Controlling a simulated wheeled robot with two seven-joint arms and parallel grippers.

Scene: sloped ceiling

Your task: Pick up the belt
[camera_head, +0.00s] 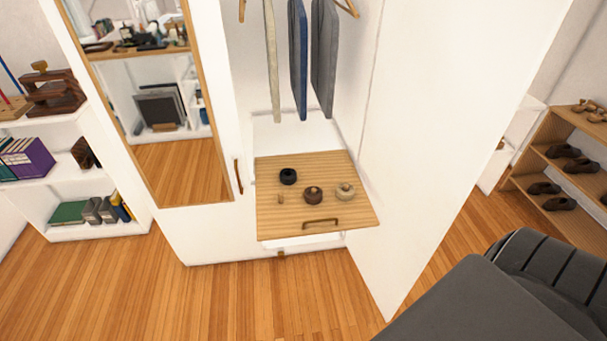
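Three small round coiled things that look like rolled belts sit on a pulled-out wooden drawer top or shelf (275,221) in the open white wardrobe. One is dark blue-black (288,177), at the back left. One is brown (313,196), in the middle. One is beige (345,191), on the right. A tiny tan piece (281,198) lies left of the brown one. I cannot tell which coil the task means. Neither of my grippers is in view.
Trousers (298,60) hang above the shelf. An open white door (440,120) stands to its right, a mirror door (180,170) to its left. A dark grey padded piece (480,300) fills the lower right. Wood floor (200,300) in front is clear.

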